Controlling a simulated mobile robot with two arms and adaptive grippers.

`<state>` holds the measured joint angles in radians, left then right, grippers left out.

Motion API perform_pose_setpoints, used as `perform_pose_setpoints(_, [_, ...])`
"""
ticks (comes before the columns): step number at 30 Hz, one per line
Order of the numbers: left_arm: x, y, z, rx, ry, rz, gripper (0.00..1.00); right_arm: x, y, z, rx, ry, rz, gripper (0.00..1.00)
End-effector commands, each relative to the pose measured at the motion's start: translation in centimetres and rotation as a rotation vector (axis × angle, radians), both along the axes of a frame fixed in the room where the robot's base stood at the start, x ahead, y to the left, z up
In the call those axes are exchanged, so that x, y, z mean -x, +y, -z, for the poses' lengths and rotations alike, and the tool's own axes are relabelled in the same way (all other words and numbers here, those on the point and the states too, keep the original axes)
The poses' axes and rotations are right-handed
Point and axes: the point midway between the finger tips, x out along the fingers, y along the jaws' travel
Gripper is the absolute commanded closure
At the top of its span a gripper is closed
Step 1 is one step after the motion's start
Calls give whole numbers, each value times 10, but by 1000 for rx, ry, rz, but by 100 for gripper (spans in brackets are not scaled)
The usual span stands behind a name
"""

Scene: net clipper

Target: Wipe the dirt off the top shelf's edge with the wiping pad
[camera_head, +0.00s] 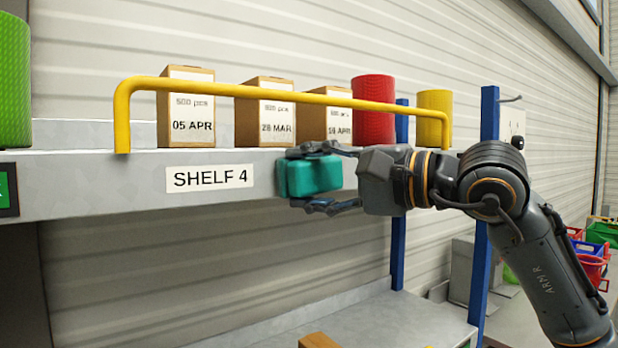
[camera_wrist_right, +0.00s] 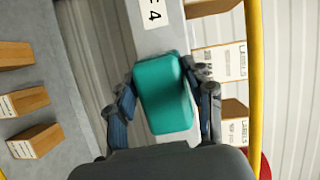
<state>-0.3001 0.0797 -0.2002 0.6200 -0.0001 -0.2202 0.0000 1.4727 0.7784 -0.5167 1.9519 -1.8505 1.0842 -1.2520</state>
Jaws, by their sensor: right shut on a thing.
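My right gripper (camera_head: 318,178) is shut on a teal wiping pad (camera_head: 312,175) and holds it in front of the top shelf's edge (camera_head: 100,188), just right of the "SHELF 4" label (camera_head: 209,178). The pad (camera_wrist_right: 164,95) also shows between the fingers in the right wrist view, over the grey shelf edge (camera_wrist_right: 158,38). I cannot tell whether the pad touches the edge. No dirt is clearly visible on the edge; the part behind the pad and gripper is hidden. My left gripper is not in view.
A yellow rail (camera_head: 230,91) runs above the shelf edge. Behind it stand cartons (camera_head: 186,107), a red roll (camera_head: 373,108) and a yellow roll (camera_head: 434,117). A green roll (camera_head: 14,80) is at the far left. Blue posts (camera_head: 398,240) stand at the right. A lower shelf (camera_head: 370,320) lies below.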

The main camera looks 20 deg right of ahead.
Motion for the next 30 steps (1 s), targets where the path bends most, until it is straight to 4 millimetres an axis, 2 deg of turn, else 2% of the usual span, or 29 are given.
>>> perform_pose_setpoints(15, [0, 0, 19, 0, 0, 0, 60, 48, -18, 0, 0, -4, 1, 73])
perform_pose_setpoints(30, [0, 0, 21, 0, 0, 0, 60, 56, -20, 0, -1, -4, 0, 73])
